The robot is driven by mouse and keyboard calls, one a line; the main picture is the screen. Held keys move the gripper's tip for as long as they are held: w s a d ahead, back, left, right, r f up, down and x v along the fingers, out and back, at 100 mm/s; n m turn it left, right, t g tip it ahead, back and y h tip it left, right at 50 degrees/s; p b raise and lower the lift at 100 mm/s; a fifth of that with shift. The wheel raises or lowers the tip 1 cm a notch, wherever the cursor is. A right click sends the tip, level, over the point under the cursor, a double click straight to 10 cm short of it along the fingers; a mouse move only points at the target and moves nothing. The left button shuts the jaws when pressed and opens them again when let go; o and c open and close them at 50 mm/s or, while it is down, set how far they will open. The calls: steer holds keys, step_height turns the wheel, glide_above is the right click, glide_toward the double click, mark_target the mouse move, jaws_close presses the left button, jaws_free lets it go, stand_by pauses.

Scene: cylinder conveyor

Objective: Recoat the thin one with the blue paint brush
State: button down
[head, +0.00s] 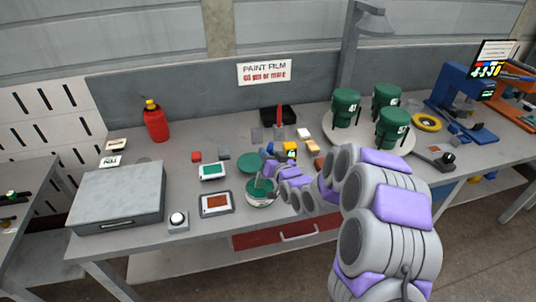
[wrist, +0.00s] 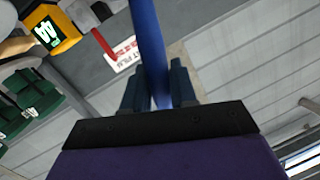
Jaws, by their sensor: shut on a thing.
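My gripper (head: 268,176) is shut on the blue brush handle (wrist: 148,45), which rises between the fingers in the wrist view. In the head view it is low over an open tin (head: 262,199) with green inside; the bristles are hard to make out. Green cylinders numbered 41 (head: 345,107) and 57 (head: 392,129) stand upright on a round pale turntable (head: 340,138), with a third (head: 385,97) behind, its number unclear. A yellow gauge (head: 291,148) stands behind my gripper; its green display in the wrist view (wrist: 45,35) seems to read 44.
A wall sign (head: 264,72) reads PAINT FILM, 60 µm or more. A green-faced plate (head: 213,171) and brown-faced plate (head: 216,204) lie left of the tin. A grey box (head: 118,196), button (head: 178,220) and red bottle (head: 155,122) stand farther left. My arm hides the bench's front right.

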steer(key=shift+r, duration=0.1)
steer(key=shift+r+p, duration=1.3)
steer(key=shift+r, duration=2.15)
